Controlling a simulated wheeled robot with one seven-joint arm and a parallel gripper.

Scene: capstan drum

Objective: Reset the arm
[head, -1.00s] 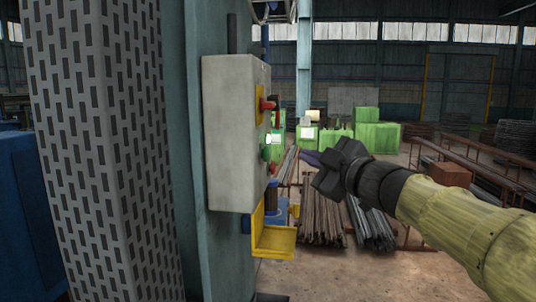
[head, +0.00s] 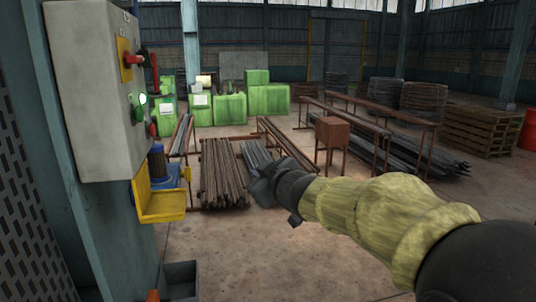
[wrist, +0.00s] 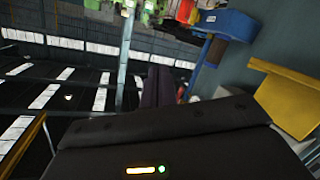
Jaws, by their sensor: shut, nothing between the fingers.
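My gripper (head: 258,184) is at the end of my yellow-sleeved arm, in the middle of the head view, pointing left. In the wrist view its dark body (wrist: 165,140) fills the lower part, with the fingers (wrist: 158,88) close together beyond it. It is shut and empty, and touches nothing that I can see. The grey control box (head: 95,90) with red and green controls is at the upper left of the head view, apart from my gripper.
A yellow bracket (head: 160,203) with a blue motor (head: 157,163) sits below the box. Bundles of rods (head: 222,175) lie beyond my gripper. The floor (head: 270,260) at lower middle is clear.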

